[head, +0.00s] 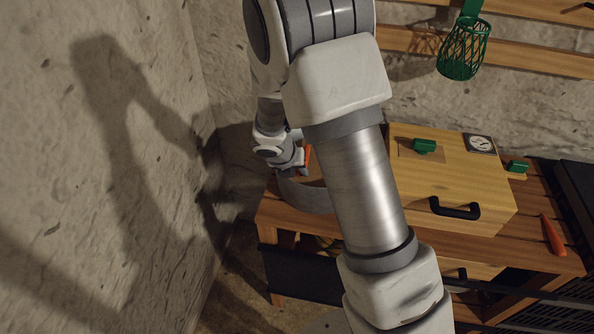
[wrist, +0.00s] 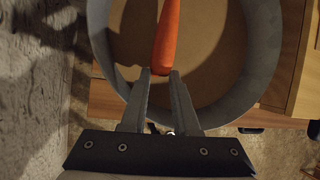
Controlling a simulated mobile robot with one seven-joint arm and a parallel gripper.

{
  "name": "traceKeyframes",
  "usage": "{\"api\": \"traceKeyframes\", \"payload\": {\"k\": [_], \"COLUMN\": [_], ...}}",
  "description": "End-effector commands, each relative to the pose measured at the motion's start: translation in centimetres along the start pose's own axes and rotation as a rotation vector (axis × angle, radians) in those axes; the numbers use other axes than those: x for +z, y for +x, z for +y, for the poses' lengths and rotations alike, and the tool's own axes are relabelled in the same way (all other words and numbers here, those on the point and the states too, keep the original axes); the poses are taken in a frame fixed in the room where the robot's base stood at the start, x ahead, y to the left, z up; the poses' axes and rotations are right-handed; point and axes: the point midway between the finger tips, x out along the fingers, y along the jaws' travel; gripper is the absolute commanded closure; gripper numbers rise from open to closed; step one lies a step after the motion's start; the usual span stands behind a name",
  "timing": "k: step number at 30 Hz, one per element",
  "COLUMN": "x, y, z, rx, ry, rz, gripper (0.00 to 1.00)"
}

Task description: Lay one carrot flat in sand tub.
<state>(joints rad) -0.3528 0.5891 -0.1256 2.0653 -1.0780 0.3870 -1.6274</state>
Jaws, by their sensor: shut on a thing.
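My gripper (wrist: 160,76) is shut on an orange carrot (wrist: 167,36), which points away from the fingertips over the tub in the wrist view. The held carrot also shows as a small orange strip in the head view (head: 307,157). The sand tub (wrist: 262,62) is a round grey tub with a flat brown sand surface (wrist: 205,60). In the head view the tub (head: 308,198) stands at the left end of the bench, partly hidden by my arm. I cannot tell whether the carrot touches the sand. A second carrot (head: 553,236) lies on the bench at the right.
A wooden box (head: 460,185) with a black handle (head: 455,209) and a dial (head: 480,144) stands right of the tub. Green items (head: 424,146) sit on and beside it. A green basket (head: 464,52) hangs above. The rough wall (head: 150,150) is close on the left.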

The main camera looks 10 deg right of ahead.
Motion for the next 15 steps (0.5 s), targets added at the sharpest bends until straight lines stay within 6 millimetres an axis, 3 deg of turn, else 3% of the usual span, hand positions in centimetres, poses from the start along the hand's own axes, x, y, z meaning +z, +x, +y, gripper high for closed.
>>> {"api": "traceKeyframes", "payload": {"k": [13, 14, 15], "x": [-1.08, -1.10, -1.11], "y": [0.37, 0.36, 0.35], "z": [0.63, 0.63, 0.64], "rx": [0.008, 0.008, 0.008], "ry": [-0.016, -0.016, -0.016], "rz": [0.015, 0.015, 0.016], "gripper": [1.00, 0.68, 0.61]}}
